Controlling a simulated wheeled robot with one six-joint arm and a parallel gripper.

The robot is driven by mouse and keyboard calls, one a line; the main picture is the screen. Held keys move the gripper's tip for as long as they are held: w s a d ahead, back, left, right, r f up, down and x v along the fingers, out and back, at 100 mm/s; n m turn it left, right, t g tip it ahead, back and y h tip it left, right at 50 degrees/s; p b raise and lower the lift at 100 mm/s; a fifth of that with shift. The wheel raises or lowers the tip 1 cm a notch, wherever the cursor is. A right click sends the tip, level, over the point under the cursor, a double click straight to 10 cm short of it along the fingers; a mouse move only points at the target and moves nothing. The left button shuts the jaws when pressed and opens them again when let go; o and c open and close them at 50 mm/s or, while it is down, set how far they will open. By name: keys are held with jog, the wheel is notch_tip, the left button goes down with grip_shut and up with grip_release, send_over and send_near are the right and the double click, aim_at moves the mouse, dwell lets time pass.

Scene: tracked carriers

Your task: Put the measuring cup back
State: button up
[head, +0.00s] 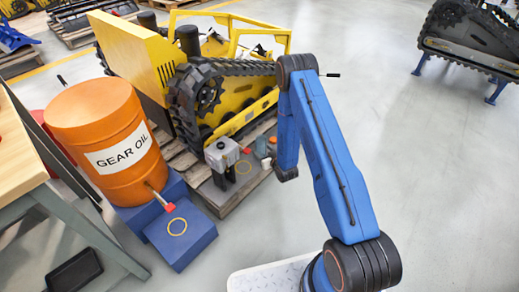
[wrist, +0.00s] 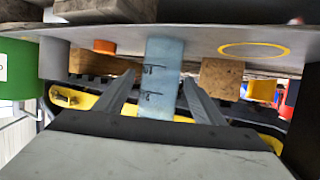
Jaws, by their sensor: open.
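The measuring cup (wrist: 163,68) is a translucent light-blue cylinder with dark marks. In the wrist view, which looks upside down, it stands on a grey board between the two fingers of my gripper (wrist: 160,78). The fingers are apart, with the cup showing in the gap; I cannot tell whether they touch it. My gripper's fingers cannot be made out there. A yellow ring (wrist: 254,50) is marked on the board, beside the cup.
A brown block (wrist: 221,76), an orange piece (wrist: 104,46) and a grey cylinder (wrist: 54,58) stand near the cup. A grey pump-like device (head: 222,155) is left of it. An orange gear oil drum (head: 104,120) and a blue step (head: 192,243) with another yellow ring are farther left.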

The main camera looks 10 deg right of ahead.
jog(key=v, duration=0.5)
jog(key=shift+s+r, duration=0.1)
jog(key=shift+s, duration=0.1)
notch_tip(320, 180, up, 29)
jog(key=g+h, duration=0.2)
jog(key=g, duration=0.1)
send_over(263, 151)
jog(key=s+d, duration=0.5)
jog(key=s, duration=0.1)
jog(key=s+r+g+h, duration=0.1)
jog(key=s+r, duration=0.5)
jog(key=r, duration=0.2)
jog(key=s+r+m+g, duration=0.1)
jog(key=s+r, duration=0.5)
jog(key=s, duration=0.3)
jog(key=s+r+m+g, duration=0.1)
jog(key=s+r+g, duration=0.1)
jog(key=s+r, duration=0.55)
jog(key=s+r+g, duration=0.1)
jog(key=s+r, duration=0.1)
jog(key=s, duration=2.1)
jog(key=shift+s+m+g, duration=0.2)
jog(key=shift+m+g, duration=0.1)
jog(key=shift+g, duration=0.1)
